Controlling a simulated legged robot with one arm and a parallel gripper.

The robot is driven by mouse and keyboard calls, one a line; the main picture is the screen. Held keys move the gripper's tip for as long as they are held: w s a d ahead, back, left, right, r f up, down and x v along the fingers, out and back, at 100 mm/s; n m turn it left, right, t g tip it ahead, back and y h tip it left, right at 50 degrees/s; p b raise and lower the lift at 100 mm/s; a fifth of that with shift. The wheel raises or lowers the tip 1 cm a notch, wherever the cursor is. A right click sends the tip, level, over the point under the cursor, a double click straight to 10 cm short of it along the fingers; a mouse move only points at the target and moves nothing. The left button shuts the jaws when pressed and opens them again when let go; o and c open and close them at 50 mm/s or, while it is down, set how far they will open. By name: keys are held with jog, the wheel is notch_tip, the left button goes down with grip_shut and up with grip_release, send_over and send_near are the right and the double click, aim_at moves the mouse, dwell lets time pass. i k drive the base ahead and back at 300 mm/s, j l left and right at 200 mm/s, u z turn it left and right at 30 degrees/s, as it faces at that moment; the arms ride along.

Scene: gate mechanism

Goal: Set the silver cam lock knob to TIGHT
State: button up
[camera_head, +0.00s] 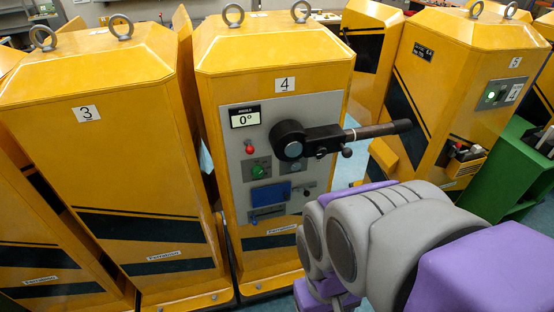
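The grey control panel (236,165) is on the front of the yellow cabinet marked 4 (275,60). A black lever (360,131) on a round black hub (288,140) points right across the panel and past its edge. A small greyish round part (321,153) sits just under the lever; I cannot tell whether it is the silver cam lock knob, and no TIGHT mark is readable. My purple and grey arm fills the lower right, in front of the cabinet's lower right side. My gripper's fingers cannot be made out.
The panel also has a "0°" display (245,117), a red knob (250,149), a green button (258,171) and a blue plate (271,194). Yellow cabinet 3 (100,160) stands close on the left. Cabinet 5 (455,75) and a green box (505,175) are at right.

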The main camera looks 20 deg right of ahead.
aim_at(295, 165)
jog(key=k+l+u, duration=0.15)
jog(key=u, duration=0.2)
jog(key=k+l+u, duration=0.2)
jog(key=u, duration=0.15)
jog(key=k+l+u, duration=0.15)
jog(key=u, duration=0.2)
